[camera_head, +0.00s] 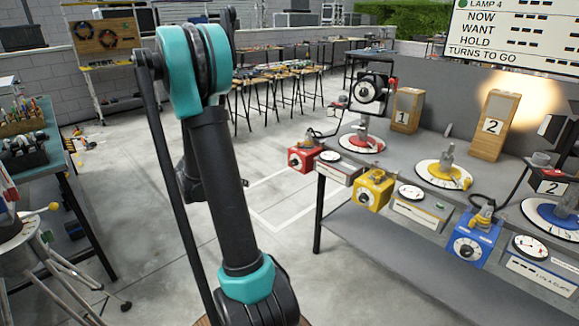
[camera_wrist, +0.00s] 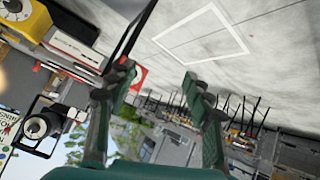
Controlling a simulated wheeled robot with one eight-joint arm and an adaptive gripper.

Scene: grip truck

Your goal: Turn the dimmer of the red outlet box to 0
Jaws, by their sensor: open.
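The red outlet box (camera_head: 301,159) sits at the left end of the grey bench's front edge. A small round dial, its dimmer, shows on its front, but its setting is too small to read. In the wrist view, the red box (camera_wrist: 139,80) appears as a small red and white shape just beyond the left finger, partly hidden by it. My gripper (camera_wrist: 155,78) is open and empty, its fingers apart from the box. The gripper cannot be made out in the head view, where my arm stands left of the bench.
The yellow box (camera_head: 373,190) and blue box (camera_head: 473,246) stand farther right along the bench edge. A white meter panel (camera_head: 340,172) is beside the red box. A lamp (camera_head: 369,90) stands behind it. Open floor (camera_head: 285,225) lies left of the bench.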

